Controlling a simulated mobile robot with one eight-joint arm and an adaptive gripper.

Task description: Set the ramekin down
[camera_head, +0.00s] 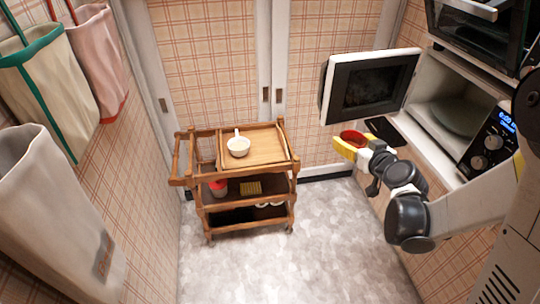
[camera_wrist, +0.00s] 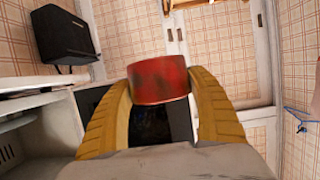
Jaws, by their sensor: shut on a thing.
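A red ramekin (camera_head: 352,136) is held in the air by my gripper (camera_head: 349,144), near the open microwave door. In the wrist view the ramekin (camera_wrist: 158,80) sits between the two yellow fingers (camera_wrist: 163,88), one on each side. The gripper is shut on it. The inside of the ramekin is hidden in the wrist view.
A microwave (camera_head: 452,112) at the right has its door (camera_head: 370,84) swung open. A dark object (camera_head: 384,131) is below the door. A wooden cart (camera_head: 180,180) at the left carries a wooden tray (camera_head: 268,152) with a white handled bowl (camera_head: 238,147).

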